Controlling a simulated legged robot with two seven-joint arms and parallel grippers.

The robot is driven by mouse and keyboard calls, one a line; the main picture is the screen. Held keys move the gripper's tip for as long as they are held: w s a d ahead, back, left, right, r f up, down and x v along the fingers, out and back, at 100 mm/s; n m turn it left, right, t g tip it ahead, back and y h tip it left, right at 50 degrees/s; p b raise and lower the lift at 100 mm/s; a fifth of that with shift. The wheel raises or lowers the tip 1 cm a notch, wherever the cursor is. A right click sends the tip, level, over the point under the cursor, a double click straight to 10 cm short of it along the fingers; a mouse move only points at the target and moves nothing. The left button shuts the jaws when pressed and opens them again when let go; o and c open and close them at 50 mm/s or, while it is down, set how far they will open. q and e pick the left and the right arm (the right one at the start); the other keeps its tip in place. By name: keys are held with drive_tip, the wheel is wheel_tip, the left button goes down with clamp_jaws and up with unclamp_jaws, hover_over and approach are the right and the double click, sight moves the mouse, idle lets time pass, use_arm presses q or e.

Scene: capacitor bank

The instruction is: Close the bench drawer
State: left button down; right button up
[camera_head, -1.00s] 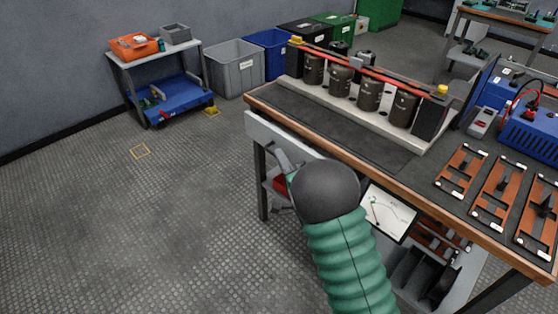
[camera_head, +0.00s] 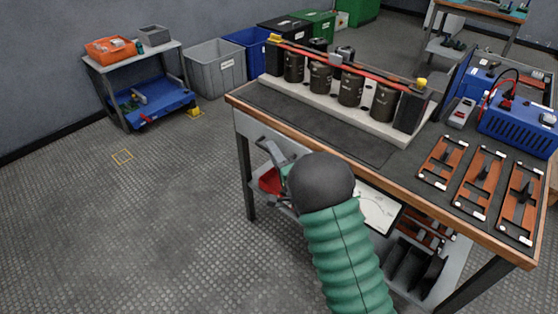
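The bench drawer's light grey front (camera_head: 250,128) shows just under the left part of the workbench's front edge. It looks close to flush with the bench, but my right arm hides its right part. My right arm, with a black rounded joint and green ribbed sleeve, reaches up from the bottom centre. My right gripper (camera_head: 270,152) is grey and small, just left of the black joint, in front of or against the drawer front. Its fingertips are too small and partly hidden to tell whether they are open or touch the drawer. My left gripper is not in view.
The workbench (camera_head: 300,135) carries a capacitor bank (camera_head: 345,95), copper-coloured holders (camera_head: 480,180) and a blue unit (camera_head: 520,125). Below are a red item (camera_head: 270,181), a tilted white panel (camera_head: 376,208) and a lower shelf.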

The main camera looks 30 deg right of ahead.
drive_tip(key=s+a+f+p, duration=0.1)
drive_tip(key=s+p, duration=0.4)
drive_tip(key=s, duration=1.1)
drive_tip(key=shift+s+f, duration=0.15)
drive_tip(key=shift+s, duration=0.15)
drive_tip(key=shift+w, duration=0.1)
